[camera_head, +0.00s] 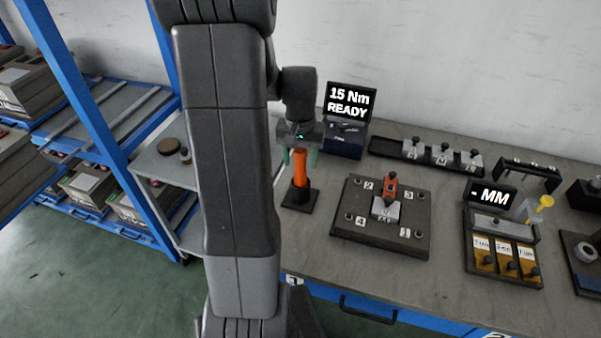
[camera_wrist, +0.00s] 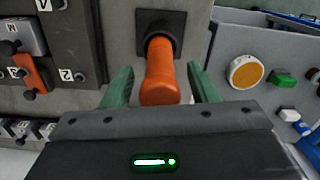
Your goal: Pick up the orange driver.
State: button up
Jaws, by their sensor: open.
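The orange driver (camera_head: 301,170) stands upright in a dark square base (camera_head: 300,200) on the workbench, left of the numbered plate. In the wrist view the driver (camera_wrist: 160,75) rises from its dark base (camera_wrist: 161,24) toward the camera, between the two green fingers. My gripper (camera_head: 300,158) is above the driver and points down, with one finger on each side of its upper part. In the wrist view my gripper (camera_wrist: 160,88) is open, with a gap visible between each finger and the driver. The driver's lower end is hidden in the base.
A display box (camera_head: 346,118) reading "15 Nm READY" stands behind the driver. A dark numbered plate (camera_head: 350,225) with an orange-topped part lies to the right. Farther right are a three-bin tray (camera_head: 500,280) and a small rack (camera_head: 527,173). A blue-framed shelf (camera_head: 95,110) stands at left.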

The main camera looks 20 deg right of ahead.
jog(key=shift+f, duration=0.9)
grip_shut()
